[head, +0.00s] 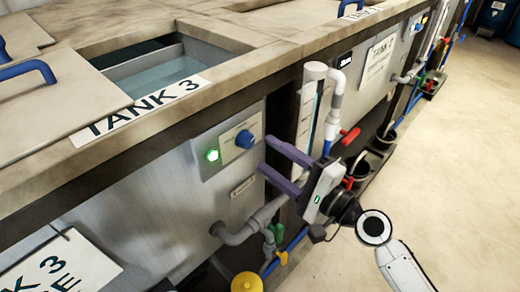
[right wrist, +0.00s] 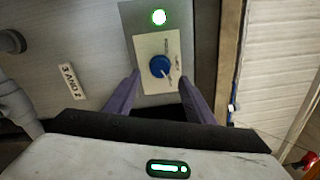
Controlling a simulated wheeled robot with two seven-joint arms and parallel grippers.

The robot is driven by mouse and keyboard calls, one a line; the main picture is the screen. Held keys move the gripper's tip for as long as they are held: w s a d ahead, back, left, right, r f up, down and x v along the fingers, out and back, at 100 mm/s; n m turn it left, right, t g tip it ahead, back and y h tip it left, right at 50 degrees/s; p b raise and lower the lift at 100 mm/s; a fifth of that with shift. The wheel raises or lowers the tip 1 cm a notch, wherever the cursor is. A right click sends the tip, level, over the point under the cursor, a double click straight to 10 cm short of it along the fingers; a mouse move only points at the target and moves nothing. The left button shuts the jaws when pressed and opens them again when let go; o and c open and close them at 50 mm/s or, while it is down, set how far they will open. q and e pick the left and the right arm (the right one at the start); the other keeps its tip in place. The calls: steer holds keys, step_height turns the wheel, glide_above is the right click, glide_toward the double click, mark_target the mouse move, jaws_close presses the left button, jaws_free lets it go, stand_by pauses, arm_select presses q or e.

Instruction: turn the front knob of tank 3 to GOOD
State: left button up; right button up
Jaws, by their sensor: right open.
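The blue front knob (head: 244,139) of tank 3 sits on a pale plate on the tank's front panel, below the TANK 3 label (head: 140,108). In the right wrist view the knob (right wrist: 160,66) shows a light mark toward its lower right; the plate's lettering is too small to read. My right gripper (head: 266,154) is open, its purple fingers pointing at the panel. In the right wrist view the fingers (right wrist: 160,77) lie either side of the knob's lower part and appear short of it, with nothing between them. My left gripper is out of view.
A lit green lamp (head: 211,155) is beside the knob. Grey pipe (head: 236,236), a clear upright tube (head: 306,115) and a red-handled valve (head: 350,136) stand near my right arm. A yellow cap (head: 246,282) is below. The floor at right is clear.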

steer(key=v, duration=0.5)
steer(key=shift+b, duration=0.4)
